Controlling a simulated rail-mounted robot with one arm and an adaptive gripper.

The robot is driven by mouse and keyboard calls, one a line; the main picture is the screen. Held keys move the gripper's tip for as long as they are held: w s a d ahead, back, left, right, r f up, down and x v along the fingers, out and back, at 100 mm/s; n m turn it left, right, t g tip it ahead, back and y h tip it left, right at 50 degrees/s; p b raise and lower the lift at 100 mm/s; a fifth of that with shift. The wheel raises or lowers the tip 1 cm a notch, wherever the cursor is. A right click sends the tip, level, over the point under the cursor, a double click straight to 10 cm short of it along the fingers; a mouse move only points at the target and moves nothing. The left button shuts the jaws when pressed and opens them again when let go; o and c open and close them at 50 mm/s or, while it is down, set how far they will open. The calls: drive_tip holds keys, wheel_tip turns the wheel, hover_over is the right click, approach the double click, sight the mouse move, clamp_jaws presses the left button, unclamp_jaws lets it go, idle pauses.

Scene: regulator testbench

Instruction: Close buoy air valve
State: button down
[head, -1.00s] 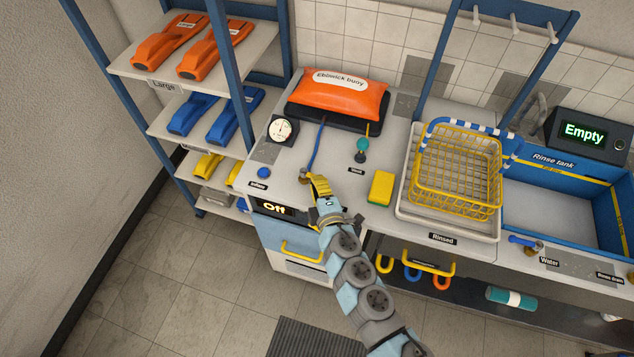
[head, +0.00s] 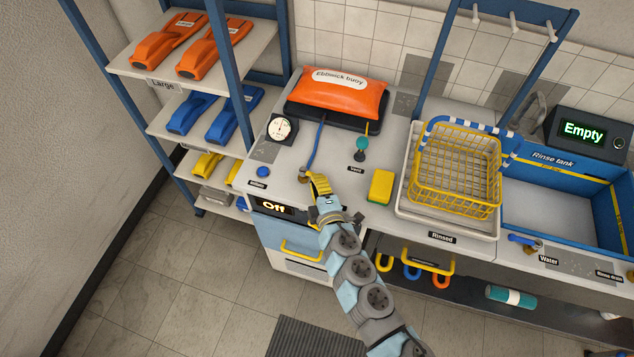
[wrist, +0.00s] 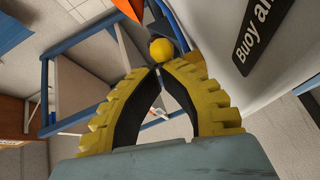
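The orange buoy (head: 340,98), labelled "Ebbwick buoy", lies on a black pad at the back of the bench. A blue hose (head: 317,146) runs from it to a small brass-coloured valve fitting (head: 303,179) near the bench's front edge. My gripper (head: 312,177) is right beside this fitting and partly hides it. In the wrist view, my yellow-ribbed fingers (wrist: 158,70) come together at their tips. A round yellow knob (wrist: 161,50) sits just at the tips; whether they touch it I cannot tell. A black label (wrist: 262,32) reading "Buoy ai…" is beside it, cut off.
A round gauge (head: 283,129) and a blue button (head: 264,172) are left of the valve; a display (head: 273,206) reads "Off". A green-topped valve (head: 361,146), a yellow sponge (head: 381,187) and a yellow wire basket (head: 458,174) stand to the right. Shelves are at left.

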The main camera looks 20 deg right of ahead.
drive_tip(key=shift+s+a+r, duration=0.1)
drive_tip(key=shift+s+a, duration=0.35)
drive_tip(key=shift+s+a+r, duration=0.2)
drive_tip(key=shift+s+a, duration=0.35)
drive_tip(key=shift+s+a+r, duration=0.15)
drive_tip(key=shift+s+a, duration=0.35)
drive_tip(key=s+r, duration=0.1)
drive_tip(key=s, duration=0.8)
drive_tip(key=shift+s+d+r, duration=0.15)
drive_tip(key=shift+s+d, duration=0.15)
drive_tip(key=shift+s, duration=0.05)
